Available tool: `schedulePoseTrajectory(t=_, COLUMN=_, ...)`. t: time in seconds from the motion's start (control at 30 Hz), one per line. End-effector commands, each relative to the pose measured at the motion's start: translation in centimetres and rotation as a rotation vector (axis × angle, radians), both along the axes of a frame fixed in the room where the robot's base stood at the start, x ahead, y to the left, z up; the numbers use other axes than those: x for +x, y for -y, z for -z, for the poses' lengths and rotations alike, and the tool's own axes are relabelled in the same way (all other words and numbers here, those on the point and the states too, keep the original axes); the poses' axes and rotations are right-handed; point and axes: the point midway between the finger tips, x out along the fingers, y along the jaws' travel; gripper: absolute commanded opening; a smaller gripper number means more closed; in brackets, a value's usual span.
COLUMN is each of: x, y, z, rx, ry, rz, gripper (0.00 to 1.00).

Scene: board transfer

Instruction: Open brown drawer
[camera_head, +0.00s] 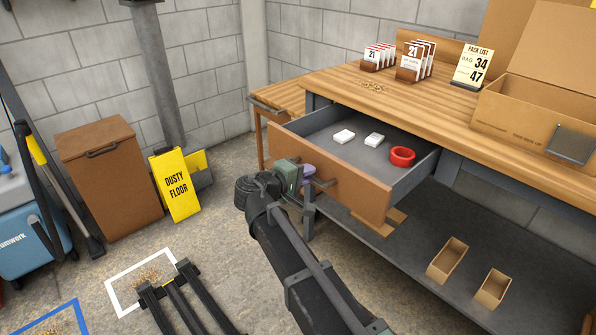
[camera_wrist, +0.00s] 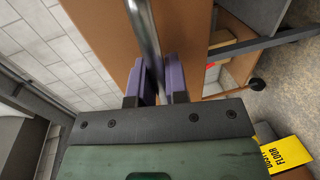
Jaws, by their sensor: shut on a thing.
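The brown drawer (camera_head: 350,192) is pulled out from under the wooden bench, and its grey inside shows. Two white blocks (camera_head: 344,136) and a red ring (camera_head: 402,156) lie in it. My gripper (camera_head: 308,172) is at the drawer's front. In the wrist view, its purple fingers (camera_wrist: 163,83) are on either side of the metal bar handle (camera_wrist: 150,45), shut on it. The brown drawer front also fills the upper middle of the wrist view (camera_wrist: 100,35). My arm hides part of the floor below the drawer.
The bench top (camera_head: 345,82) holds number cards (camera_head: 412,62), a pack list sign (camera_head: 470,68) and an open carton (camera_head: 525,115). Two small boxes (camera_head: 447,262) sit on the lower shelf. A yellow floor sign (camera_head: 176,186) and a brown bin (camera_head: 112,178) stand left.

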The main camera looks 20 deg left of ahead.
Motion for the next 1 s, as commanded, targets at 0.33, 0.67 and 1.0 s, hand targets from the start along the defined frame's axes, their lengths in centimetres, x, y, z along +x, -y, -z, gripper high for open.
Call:
schedulePoseTrajectory(t=0.33, x=0.0, y=0.1, z=0.0, rx=0.000, ry=0.001, rz=0.003, gripper=0.00)
schedulePoseTrajectory(t=0.67, x=0.0, y=0.1, z=0.0, rx=0.000, ry=0.000, rz=0.003, gripper=0.38)
schedulePoseTrajectory(t=1.0, x=-2.7, y=-1.1, z=-0.8, rx=0.000, ry=0.001, rz=0.000, gripper=0.38)
